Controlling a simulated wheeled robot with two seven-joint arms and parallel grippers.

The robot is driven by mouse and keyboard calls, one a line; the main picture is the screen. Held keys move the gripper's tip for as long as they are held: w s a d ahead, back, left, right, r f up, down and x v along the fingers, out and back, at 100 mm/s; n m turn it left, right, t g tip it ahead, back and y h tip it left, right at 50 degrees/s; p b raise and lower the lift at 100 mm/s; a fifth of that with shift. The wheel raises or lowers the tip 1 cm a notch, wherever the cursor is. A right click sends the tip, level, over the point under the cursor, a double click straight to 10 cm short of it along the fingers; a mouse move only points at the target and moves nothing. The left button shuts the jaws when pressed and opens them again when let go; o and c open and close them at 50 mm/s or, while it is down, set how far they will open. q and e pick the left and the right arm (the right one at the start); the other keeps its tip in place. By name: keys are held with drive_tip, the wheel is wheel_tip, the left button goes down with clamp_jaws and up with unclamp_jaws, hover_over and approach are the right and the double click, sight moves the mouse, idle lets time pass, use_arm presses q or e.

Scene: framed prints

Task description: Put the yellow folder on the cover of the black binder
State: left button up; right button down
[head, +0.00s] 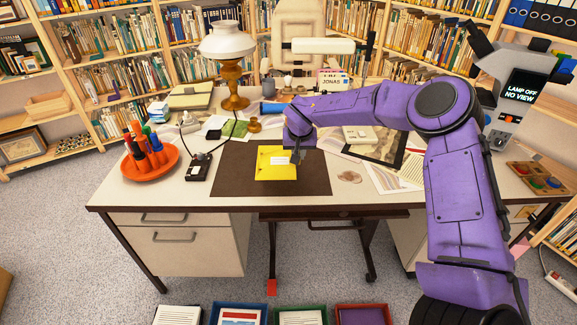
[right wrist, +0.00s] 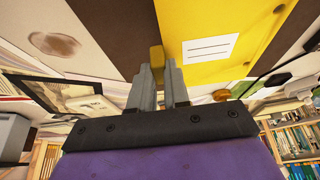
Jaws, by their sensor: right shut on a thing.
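The yellow folder (head: 277,172) has a white label and lies over the dark brown desk mat (head: 312,182); I cannot tell whether it is slightly raised. It fills much of the upper right of the right wrist view (right wrist: 240,35). My right gripper (head: 297,155) is at the folder's right edge. In the right wrist view its fingers (right wrist: 157,70) are shut on a small yellow tab of the folder. I cannot make out a black binder on the desk for certain. My left gripper is not in view.
A black-framed print (head: 385,150) with a pale device (head: 358,135) lies right of the mat, partly behind my arm. An orange bowl of markers (head: 150,165), a black corded box (head: 198,167) and a lamp (head: 228,45) stand left. Dark binders (head: 535,15) fill the top right shelf.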

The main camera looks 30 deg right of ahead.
sight(278, 158)
drive_tip(key=w+f, duration=0.1)
drive_tip(key=f, duration=0.1)
drive_tip(key=w+a+f, duration=0.1)
drive_tip(key=w+f, duration=0.1)
drive_tip(key=shift+w+f, duration=0.15)
drive_tip(key=shift+f, duration=1.6)
drive_tip(key=shift+f, duration=0.2)
drive_tip(key=c, duration=1.1)
unclamp_jaws()
